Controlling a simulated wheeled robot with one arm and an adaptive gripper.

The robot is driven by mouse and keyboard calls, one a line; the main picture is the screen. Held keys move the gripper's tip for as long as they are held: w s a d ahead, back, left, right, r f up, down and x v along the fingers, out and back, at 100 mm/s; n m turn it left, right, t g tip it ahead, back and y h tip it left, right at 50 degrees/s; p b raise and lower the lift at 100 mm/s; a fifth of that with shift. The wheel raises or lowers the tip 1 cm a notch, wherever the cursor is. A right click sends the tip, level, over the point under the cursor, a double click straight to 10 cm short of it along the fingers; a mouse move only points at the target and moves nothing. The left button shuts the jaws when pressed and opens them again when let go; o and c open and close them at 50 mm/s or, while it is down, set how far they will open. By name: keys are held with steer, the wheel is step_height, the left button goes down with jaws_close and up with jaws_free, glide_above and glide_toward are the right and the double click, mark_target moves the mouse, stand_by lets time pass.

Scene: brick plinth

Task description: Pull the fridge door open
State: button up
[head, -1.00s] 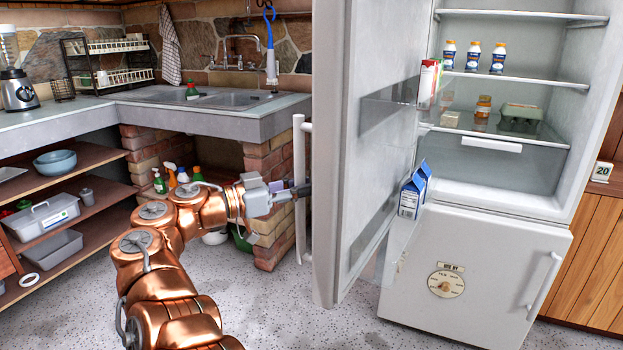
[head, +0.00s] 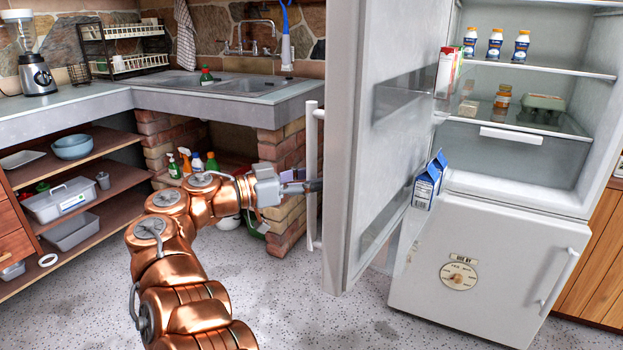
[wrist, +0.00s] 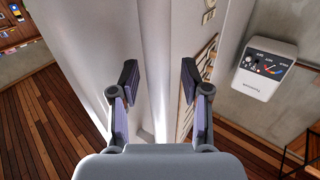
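The fridge door (head: 342,150) stands open in the head view, swung out to the left of the white fridge body (head: 527,185), with the shelves showing. Its long white vertical handle (head: 311,225) is on the door's left side. My gripper (head: 314,186) is at the handle's middle height, its dark fingertips beside or overlapping the bar. In the wrist view the two fingers of my gripper (wrist: 158,76) are apart, in front of pale upright surfaces.
A blue-and-white carton (head: 427,185) stands by the door's inner side. The lower fridge door (head: 487,270) is shut. The sink counter (head: 220,97) on brick supports (head: 280,150) is behind my arm. Open shelves (head: 110,185) stand at left. Speckled floor (head: 310,320) is clear in front.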

steer(key=shift+r, duration=0.1)
steer(key=v, duration=1.2)
stand_by(0.5)
